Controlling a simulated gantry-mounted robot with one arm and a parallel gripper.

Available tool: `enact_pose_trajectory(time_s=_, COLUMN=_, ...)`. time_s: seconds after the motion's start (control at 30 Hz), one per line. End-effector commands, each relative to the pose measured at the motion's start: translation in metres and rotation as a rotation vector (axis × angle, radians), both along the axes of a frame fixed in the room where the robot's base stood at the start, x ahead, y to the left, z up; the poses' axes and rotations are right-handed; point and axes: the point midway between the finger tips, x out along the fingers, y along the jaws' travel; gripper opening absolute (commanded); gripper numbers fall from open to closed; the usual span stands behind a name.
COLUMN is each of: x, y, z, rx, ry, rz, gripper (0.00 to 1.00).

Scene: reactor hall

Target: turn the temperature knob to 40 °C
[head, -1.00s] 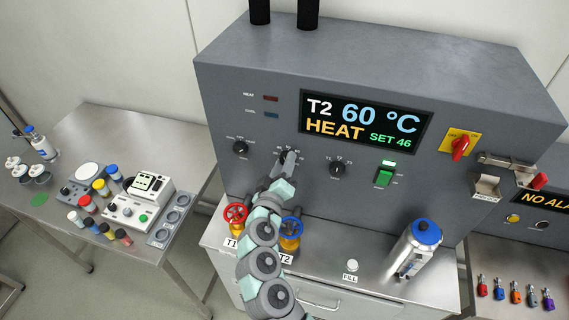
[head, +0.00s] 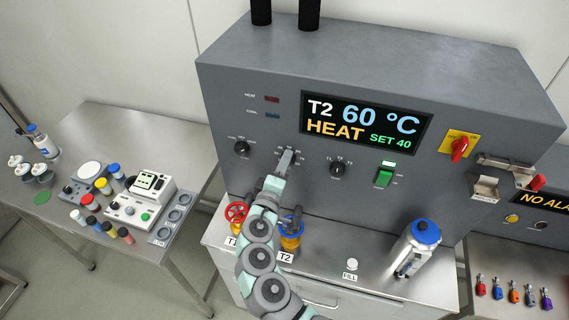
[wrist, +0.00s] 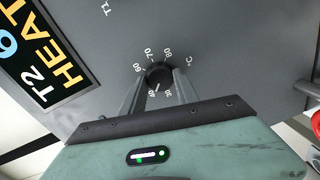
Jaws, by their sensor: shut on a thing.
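The temperature knob (wrist: 158,73) is a black round dial on the grey panel, ringed by white numbers and a °C mark. Its white pointer line is toward the numbers nearest my gripper, close to the 40. My gripper (wrist: 158,80) is shut on the knob, one finger on each side. In the head view my gripper (head: 286,160) is at the panel below the display and covers the knob. The display (head: 365,124) reads T2, 60 °C, HEAT and SET 40.
Another knob (head: 241,148) is to the left and a selector knob (head: 338,168) to the right. A green switch (head: 384,176) and a red rotary switch (head: 460,148) are further right. Red (head: 237,212) and blue (head: 291,224) valve wheels stand close to my arm.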

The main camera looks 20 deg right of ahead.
Motion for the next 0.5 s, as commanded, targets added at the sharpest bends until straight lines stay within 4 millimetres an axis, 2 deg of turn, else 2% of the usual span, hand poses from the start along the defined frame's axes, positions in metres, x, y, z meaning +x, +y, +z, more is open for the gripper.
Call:
enact_pose_trajectory(time_s=0.3, x=0.0002, y=0.0004, z=0.0009, rx=-0.002, ry=-0.001, rz=0.001, gripper=0.0)
enact_pose_trajectory(time_s=0.33, x=0.0002, y=0.0004, z=0.0009, rx=-0.001, ry=-0.002, rz=0.001, gripper=0.38)
enact_pose_trajectory(time_s=0.5, x=0.0001, y=0.0003, z=0.0006, rx=-0.001, ry=-0.001, rz=0.001, gripper=0.52)
